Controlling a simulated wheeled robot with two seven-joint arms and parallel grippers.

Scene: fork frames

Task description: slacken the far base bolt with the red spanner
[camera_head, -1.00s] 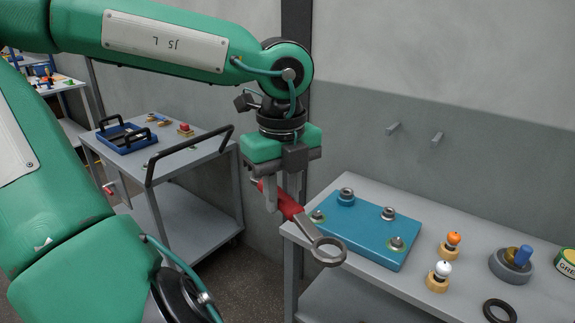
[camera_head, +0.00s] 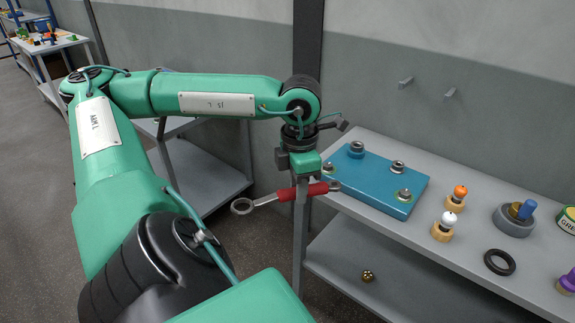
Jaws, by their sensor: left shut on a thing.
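The red spanner (camera_head: 288,195) is in my left gripper (camera_head: 303,192), whose fingers are shut on its red handle. Its large ring end (camera_head: 242,206) points left over the floor. Its smaller end (camera_head: 333,186) points right, at the bench's left edge by the blue base plate (camera_head: 372,182); whether it touches anything I cannot tell. The plate carries a taller bolt at the back left (camera_head: 356,150), a bolt at the back right (camera_head: 397,167), a front bolt (camera_head: 404,195) and a left one (camera_head: 328,168) beside my gripper. My right gripper is out of view.
Right of the plate stand an orange-topped peg (camera_head: 456,198), a white-topped peg (camera_head: 444,226), a black ring (camera_head: 499,262) and a grey round holder (camera_head: 514,219). A brass nut (camera_head: 367,276) lies on the lower shelf. Two wall hooks (camera_head: 405,82) are above.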

